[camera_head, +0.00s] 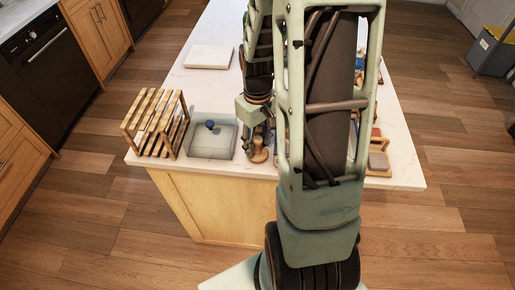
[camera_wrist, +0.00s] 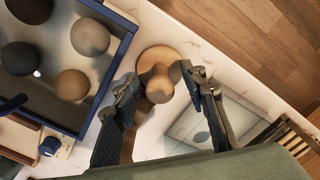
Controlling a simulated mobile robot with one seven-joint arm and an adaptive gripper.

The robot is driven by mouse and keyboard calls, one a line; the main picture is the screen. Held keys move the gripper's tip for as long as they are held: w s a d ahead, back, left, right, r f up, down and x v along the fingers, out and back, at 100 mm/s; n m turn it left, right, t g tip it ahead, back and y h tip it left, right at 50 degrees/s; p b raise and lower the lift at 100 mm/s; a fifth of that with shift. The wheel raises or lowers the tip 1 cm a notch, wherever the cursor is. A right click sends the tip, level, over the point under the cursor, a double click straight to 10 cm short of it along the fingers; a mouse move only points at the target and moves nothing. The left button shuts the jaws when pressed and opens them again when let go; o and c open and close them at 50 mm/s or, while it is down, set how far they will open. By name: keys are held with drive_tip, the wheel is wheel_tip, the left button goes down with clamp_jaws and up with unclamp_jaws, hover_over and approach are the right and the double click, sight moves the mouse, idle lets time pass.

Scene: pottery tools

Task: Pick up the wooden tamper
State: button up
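The wooden tamper (camera_wrist: 158,58) has a round disc base and a knobbed handle, and stands on the pale countertop in the wrist view. In the head view the tamper (camera_head: 259,155) shows near the counter's front edge, partly hidden by my arm. My gripper (camera_wrist: 160,78) is open, with one dark finger on each side of the tamper's knob. I see a gap on both sides, so the fingers do not appear to grip it. In the head view my gripper (camera_head: 258,137) is just above the tamper and partly hidden.
A clear tray (camera_head: 212,152) with a blue-knobbed item stands left of the tamper, beside a slatted wooden rack (camera_head: 141,108). A blue-rimmed box (camera_wrist: 103,100) with several round balls is close on the other side. A pale slab (camera_head: 208,57) lies farther back.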

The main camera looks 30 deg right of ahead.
drive_tip(key=shift+f, duration=0.25)
drive_tip(key=shift+c, duration=0.4)
clamp_jaws()
